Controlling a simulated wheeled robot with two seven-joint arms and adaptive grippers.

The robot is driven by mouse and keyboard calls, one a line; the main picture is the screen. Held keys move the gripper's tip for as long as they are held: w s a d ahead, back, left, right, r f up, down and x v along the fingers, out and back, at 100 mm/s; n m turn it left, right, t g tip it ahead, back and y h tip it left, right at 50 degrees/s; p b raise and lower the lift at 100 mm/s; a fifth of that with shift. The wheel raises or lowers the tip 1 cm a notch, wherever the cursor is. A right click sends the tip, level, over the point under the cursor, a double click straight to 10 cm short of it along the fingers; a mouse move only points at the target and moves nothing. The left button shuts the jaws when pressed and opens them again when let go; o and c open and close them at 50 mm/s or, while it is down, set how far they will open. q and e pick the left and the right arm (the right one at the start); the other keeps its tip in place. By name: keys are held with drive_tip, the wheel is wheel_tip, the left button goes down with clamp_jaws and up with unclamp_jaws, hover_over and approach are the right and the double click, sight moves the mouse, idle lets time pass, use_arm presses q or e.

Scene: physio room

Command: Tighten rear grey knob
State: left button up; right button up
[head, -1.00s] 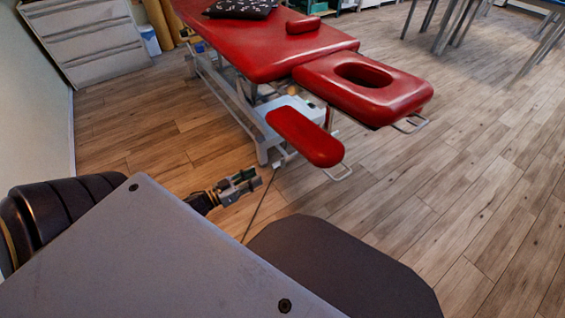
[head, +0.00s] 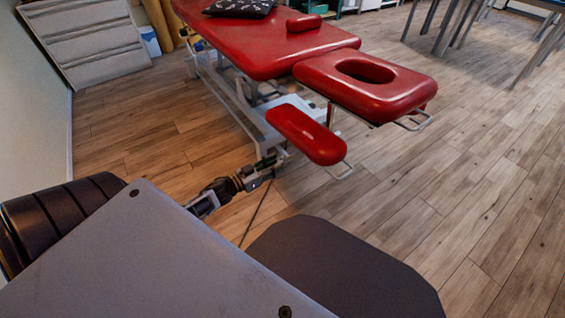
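A red treatment table (head: 265,42) on a pale metal frame stands ahead. Its headrest (head: 365,85) has an oval hole, and a lower red arm pad (head: 307,135) hangs at its near side. My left gripper (head: 277,160) reaches from the lower left to the frame just left of the arm pad. Its fingertips are small and overlap the frame there, so I cannot tell whether they touch or hold anything. I cannot make out a grey knob; that spot is partly hidden by the gripper. My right gripper is not in view.
A thin dark cable (head: 256,213) runs along the wooden floor below the gripper. A drawer cabinet (head: 88,42) stands at the left wall.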

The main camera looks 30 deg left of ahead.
sight(292, 156)
use_arm(q)
drive_tip(key=shift+b+x, duration=0.6)
drive_tip(key=shift+x, duration=1.35)
clamp_jaws()
